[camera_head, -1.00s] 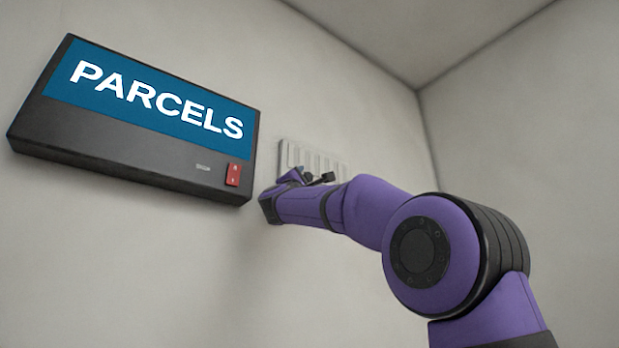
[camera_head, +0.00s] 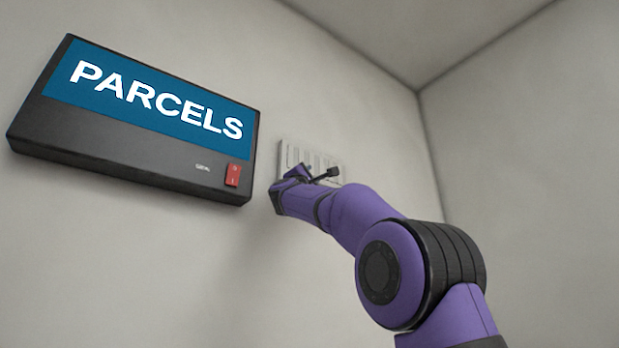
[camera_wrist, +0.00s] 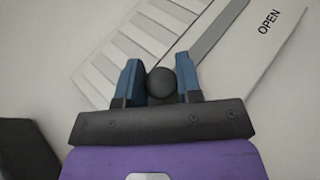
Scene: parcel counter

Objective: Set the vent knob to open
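The vent knob (camera_wrist: 161,83) is a round black knob, seen in the wrist view between the two blue fingers of my gripper (camera_wrist: 161,80). It fills nearly all of the gap; whether the fingers press on it I cannot tell. A grey strip (camera_wrist: 215,32) runs from near the knob to the upper right. The word OPEN (camera_wrist: 269,21) is printed on the pale vent plate to the right of the strip.
A dark box sign reading PARCELS (camera_head: 155,105) with a red rocker switch (camera_head: 233,175) is mounted on the wall left of my gripper. A dark shape (camera_wrist: 25,148) is at the lower left in the wrist view. The wall right of the vent is bare.

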